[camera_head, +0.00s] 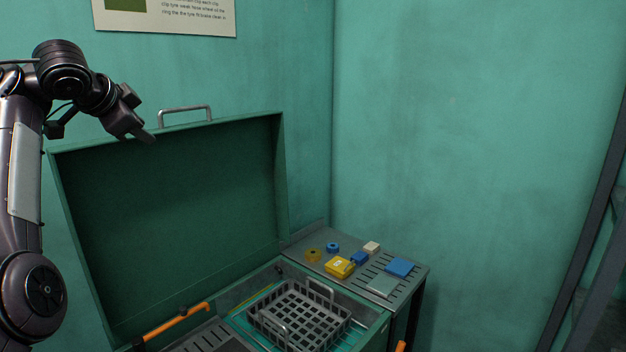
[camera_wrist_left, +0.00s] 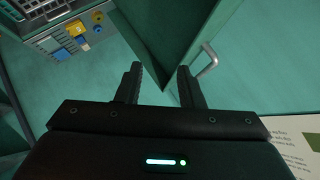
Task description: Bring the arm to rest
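My left arm comes in from the left in the head view. Its gripper (camera_head: 146,138) is raised in front of the upper part of the open green lid (camera_head: 170,220), left of the lid's metal handle (camera_head: 185,110). In the left wrist view the two fingers of the left gripper (camera_wrist_left: 160,85) stand apart with nothing held between them. The lid's edge and the handle (camera_wrist_left: 208,60) show beyond the fingers. My right gripper is in neither view.
A green chest holds a grey basket (camera_head: 300,318). Beside it a slotted metal shelf (camera_head: 405,285) carries a yellow box (camera_head: 339,267), a blue box (camera_head: 400,266), tape rolls and other small items. An orange bar (camera_head: 180,318) lies near the chest's left.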

